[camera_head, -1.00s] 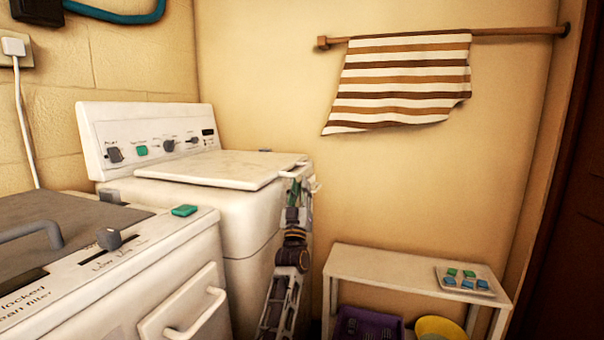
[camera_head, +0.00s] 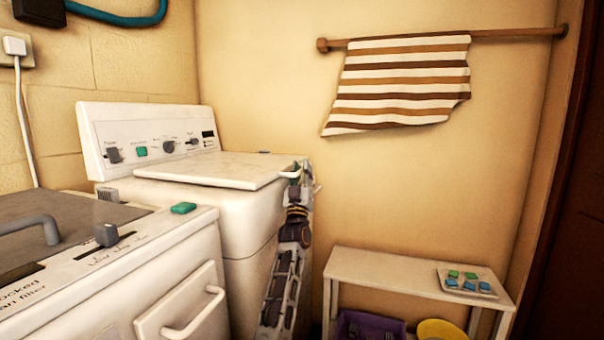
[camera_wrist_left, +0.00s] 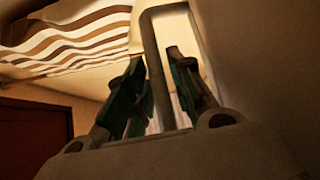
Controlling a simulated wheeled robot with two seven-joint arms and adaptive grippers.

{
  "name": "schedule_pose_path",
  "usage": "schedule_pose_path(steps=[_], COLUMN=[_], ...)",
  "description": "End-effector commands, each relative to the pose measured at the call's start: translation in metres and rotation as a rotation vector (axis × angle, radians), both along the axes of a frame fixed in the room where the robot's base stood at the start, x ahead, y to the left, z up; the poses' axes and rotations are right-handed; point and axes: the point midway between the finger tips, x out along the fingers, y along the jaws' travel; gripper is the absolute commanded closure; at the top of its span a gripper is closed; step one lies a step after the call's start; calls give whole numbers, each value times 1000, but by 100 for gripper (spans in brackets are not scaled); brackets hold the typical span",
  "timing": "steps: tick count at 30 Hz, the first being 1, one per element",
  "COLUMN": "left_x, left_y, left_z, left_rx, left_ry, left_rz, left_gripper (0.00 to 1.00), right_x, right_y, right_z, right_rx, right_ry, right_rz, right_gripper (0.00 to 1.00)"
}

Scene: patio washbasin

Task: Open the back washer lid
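The back washer (camera_head: 215,210) is white and stands in the corner with its control panel at the rear. Its lid (camera_head: 215,169) lies flat and closed on top. A light handle (camera_head: 290,172) sits at the lid's right front corner. My left gripper (camera_head: 296,177) points up at that handle from the washer's right side and is partly hidden there. In the left wrist view, my left gripper (camera_wrist_left: 160,88) has its green-padded fingers apart, with the bar of the looped handle (camera_wrist_left: 152,50) between them. I cannot tell whether they touch it. My right gripper is in neither view.
A front washer (camera_head: 120,270) with a grey lid stands at the left. A white bench (camera_head: 385,268) holding a small tray (camera_head: 482,290) stands at the right. A striped towel (camera_head: 400,85) hangs on a wooden rod above. The floor is mostly hidden.

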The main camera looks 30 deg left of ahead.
Motion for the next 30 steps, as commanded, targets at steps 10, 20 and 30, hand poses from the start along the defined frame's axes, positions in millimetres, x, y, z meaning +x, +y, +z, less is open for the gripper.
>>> schedule_pose_path(steps=[10,20,30], left_x=[1,1,1], left_y=[0,0,1], left_z=[1,1,3], left_rx=[0,0,-3], left_ry=[0,0,-1], left_rz=[0,0,-1], left_gripper=[77,100,100], right_x=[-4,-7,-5], right_y=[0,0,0], right_z=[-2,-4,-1], right_rx=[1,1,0], right_ry=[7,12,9], right_rz=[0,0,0], right_gripper=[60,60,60])
